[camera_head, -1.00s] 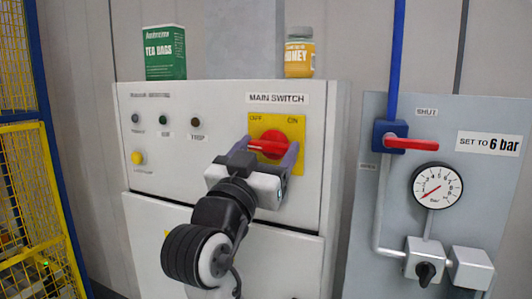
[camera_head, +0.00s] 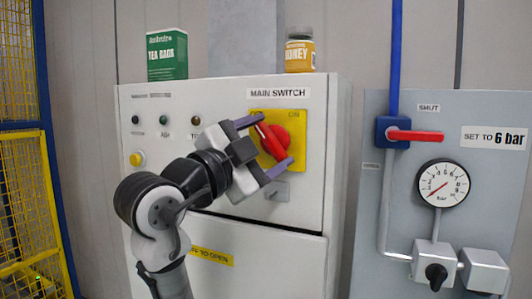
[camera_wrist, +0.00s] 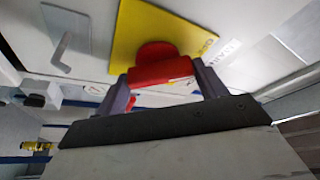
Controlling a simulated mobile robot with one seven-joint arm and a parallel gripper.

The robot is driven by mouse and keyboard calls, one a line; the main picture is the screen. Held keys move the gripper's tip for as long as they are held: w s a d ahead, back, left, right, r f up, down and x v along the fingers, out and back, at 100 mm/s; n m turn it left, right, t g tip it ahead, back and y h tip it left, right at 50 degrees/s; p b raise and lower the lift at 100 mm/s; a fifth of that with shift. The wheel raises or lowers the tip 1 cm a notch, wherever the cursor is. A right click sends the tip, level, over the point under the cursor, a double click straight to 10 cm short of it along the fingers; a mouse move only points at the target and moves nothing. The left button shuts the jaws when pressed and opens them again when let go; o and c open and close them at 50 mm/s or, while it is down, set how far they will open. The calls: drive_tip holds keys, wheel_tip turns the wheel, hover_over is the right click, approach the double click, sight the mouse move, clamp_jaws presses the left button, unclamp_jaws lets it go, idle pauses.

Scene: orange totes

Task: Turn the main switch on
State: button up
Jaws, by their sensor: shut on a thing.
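The main switch is a red rotary knob (camera_head: 280,142) on a yellow plate (camera_head: 299,158), on the front of a white cabinet under the "MAIN SWITCH" label. The knob's handle is tilted, its upper end leaning left. "ON" shows at the plate's upper right; my gripper covers the "OFF" side. My gripper (camera_head: 276,142) is shut on the handle, one purple-grey finger at its upper end and one at its lower end. In the wrist view the red knob (camera_wrist: 160,67) sits between both fingers, with the yellow plate (camera_wrist: 138,28) behind.
A green tea box (camera_head: 167,55) and a honey jar (camera_head: 299,52) stand on the cabinet (camera_head: 220,92). To the right, a grey panel (camera_head: 390,285) carries a red-handled valve (camera_head: 413,135) and a gauge (camera_head: 442,184). A yellow fence (camera_head: 22,195) stands at the left.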

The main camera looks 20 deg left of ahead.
drive_tip(key=m+g, duration=0.1)
drive_tip(key=m, duration=0.4)
drive_tip(key=shift+r+g+h, duration=0.1)
drive_tip(key=shift+g+h, duration=0.3)
drive_tip(key=shift+m+g, duration=0.6)
drive_tip(key=shift+m, duration=0.8)
drive_tip(key=o, duration=1)
drive_tip(key=b+v, duration=0.3)
drive_tip(key=v, duration=1.1)
drive_tip(key=shift+d+r, duration=0.15)
